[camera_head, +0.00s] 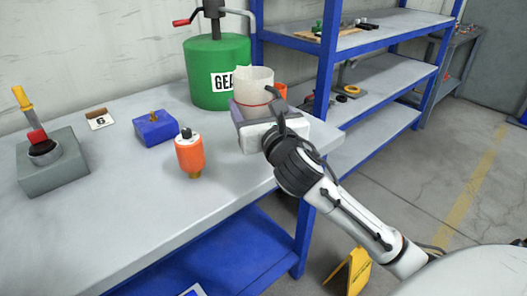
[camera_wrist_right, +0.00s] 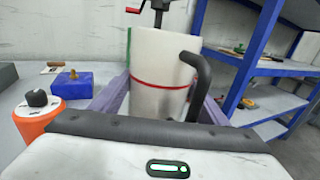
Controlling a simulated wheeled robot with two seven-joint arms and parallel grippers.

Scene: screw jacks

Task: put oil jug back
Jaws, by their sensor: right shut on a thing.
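The oil jug (camera_head: 254,80) is a white cylinder with a thin red line around it, upright at the right end of the bench in the head view. In the right wrist view the jug (camera_wrist_right: 160,75) fills the middle, with a bent dark tube on its right side. My right gripper (camera_head: 250,108) is shut on the jug, its purple fingers on either side of it. Whether the jug's base touches the bench is hidden by the gripper. My left gripper is in neither view.
A green drum (camera_head: 215,58) labelled "GEA…" stands close behind the jug. An orange bottle (camera_head: 188,155), a blue block (camera_head: 155,128), a small numbered card (camera_head: 99,119) and a grey jack block (camera_head: 52,170) are to the left. Blue-framed shelves (camera_head: 375,75) stand right. The bench front is clear.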

